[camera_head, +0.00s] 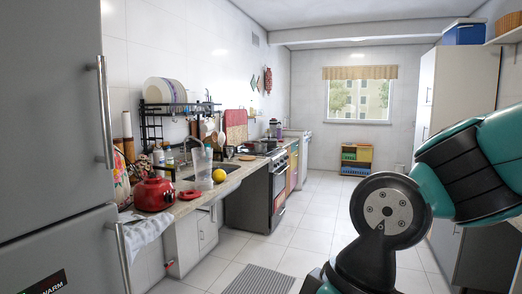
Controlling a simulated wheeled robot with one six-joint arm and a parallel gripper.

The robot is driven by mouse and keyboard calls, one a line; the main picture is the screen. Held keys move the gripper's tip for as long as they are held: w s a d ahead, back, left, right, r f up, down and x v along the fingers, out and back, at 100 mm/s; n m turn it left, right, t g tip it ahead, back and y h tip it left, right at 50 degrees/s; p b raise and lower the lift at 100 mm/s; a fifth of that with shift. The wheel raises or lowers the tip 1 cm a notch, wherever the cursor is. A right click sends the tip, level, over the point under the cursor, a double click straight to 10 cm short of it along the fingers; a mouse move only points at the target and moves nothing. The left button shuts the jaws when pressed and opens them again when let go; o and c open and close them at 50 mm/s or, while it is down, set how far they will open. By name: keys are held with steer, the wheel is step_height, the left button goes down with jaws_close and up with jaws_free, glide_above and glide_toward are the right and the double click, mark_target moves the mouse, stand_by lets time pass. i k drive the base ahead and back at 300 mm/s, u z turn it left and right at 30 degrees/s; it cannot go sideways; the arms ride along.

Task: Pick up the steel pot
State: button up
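I cannot clearly make out a steel pot. A small grey and dark vessel (273,128) stands by the stove (262,147) at the far end of the left counter; it is too small to tell whether it is the pot. A red lidded pot (154,194) sits on the near end of the counter. My teal and black arm shows at the right, over the floor and well away from the counter. My gripper is outside the picture.
A grey fridge (50,150) fills the near left. The counter (190,205) holds a clear container (203,165), a yellow fruit (219,175) and a sink under a black dish rack (152,125). The tiled floor (290,235) is open, with a grey mat (259,281).

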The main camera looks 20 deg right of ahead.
mark_target(259, 147)
steer(key=z, duration=0.35)
steer(key=i, duration=0.9)
steer(key=z, duration=0.75)
steer(key=i, duration=2.05)
steer(key=z, duration=0.45)
steer(key=i, duration=2)
steer(key=u, duration=0.35)
steer(key=i, duration=1.6)
steer(key=u, duration=1.35)
steer(key=i, duration=1.05)
steer(key=u, duration=1.2)
steer(key=i, duration=0.55)
steer(key=u, duration=0.25)
